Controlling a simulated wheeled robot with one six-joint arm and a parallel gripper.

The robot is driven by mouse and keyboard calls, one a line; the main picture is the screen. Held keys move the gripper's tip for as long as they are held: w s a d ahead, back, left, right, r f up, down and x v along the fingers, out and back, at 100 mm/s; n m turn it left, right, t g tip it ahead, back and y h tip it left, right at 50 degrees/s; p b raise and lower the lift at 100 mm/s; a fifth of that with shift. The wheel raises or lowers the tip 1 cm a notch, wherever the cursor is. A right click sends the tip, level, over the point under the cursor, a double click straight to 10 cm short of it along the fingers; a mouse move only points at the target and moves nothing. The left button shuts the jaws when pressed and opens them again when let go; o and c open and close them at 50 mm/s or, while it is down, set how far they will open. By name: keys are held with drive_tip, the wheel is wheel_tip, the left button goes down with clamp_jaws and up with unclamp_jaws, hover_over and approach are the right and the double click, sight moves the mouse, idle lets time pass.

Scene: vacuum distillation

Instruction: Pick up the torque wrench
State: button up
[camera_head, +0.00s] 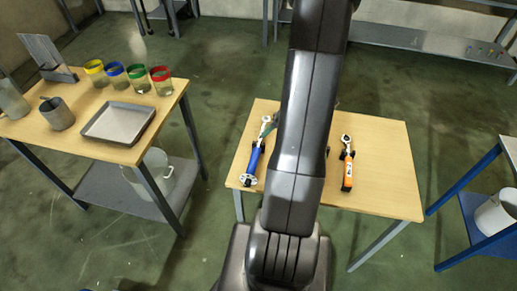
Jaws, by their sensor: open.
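Two wrench-like tools lie on the light wooden table (386,165) in front of me. One has a blue handle (252,161) and a pale metal head, and lies at the left part of the table. The other has an orange handle (347,176) with a dark and metal ratchet-like head pointing away, right of my arm. I cannot tell for certain which is the torque wrench. Both rest on small dark supports. My arm crosses the middle of the table and hides part of it; small dark bits show at its right edge. My gripper is not visible.
A second wooden table (90,140) at the left holds a grey tray (118,123), several jars with coloured rims, grey containers and a metal stand. A blue-framed table (470,195) stands at the right. Green floor (225,75) is clear between the tables.

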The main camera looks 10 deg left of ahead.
sight(258, 151)
drive_tip(key=x, duration=0.4)
drive_tip(key=shift+a+f, duration=0.2)
drive_tip(key=shift+f, duration=0.1)
drive_tip(key=shift+s+x, duration=0.1)
drive_tip(key=shift+x, duration=1.25)
drive_tip(key=shift+s+x, duration=0.15)
drive_tip(key=shift+x, duration=1.2)
clamp_jaws()
